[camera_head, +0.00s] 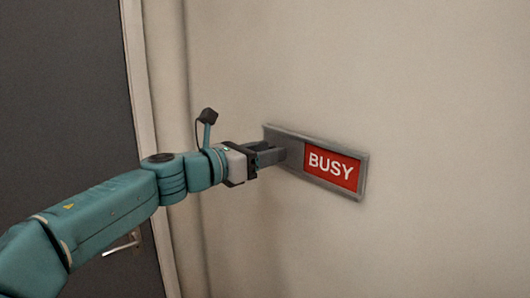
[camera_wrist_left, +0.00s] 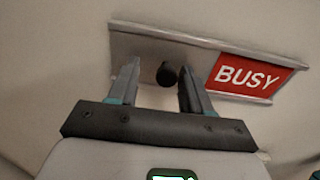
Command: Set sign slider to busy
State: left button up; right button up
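The sign (camera_head: 316,188) is a grey metal frame mounted on the wall, with a red BUSY panel (camera_head: 333,169) showing at its right end. The BUSY panel also shows in the left wrist view (camera_wrist_left: 248,76). A dark round knob (camera_wrist_left: 167,75) stands out from the grey slider plate at the left part of the sign. My left gripper (camera_head: 276,153) is at the left half of the sign. My right gripper is not in view.
A dark door (camera_head: 70,90) with a metal handle (camera_head: 124,244) and a pale frame (camera_head: 142,90) stands at the left. The beige wall (camera_head: 420,80) around the sign is bare.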

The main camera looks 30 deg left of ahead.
pick_arm(q)
jog(key=b+v, duration=0.4)
jog(key=v, duration=1.2)
jog(key=shift+b, duration=0.4)
jog(key=shift+s, duration=0.3)
jog(key=shift+a, duration=0.1)
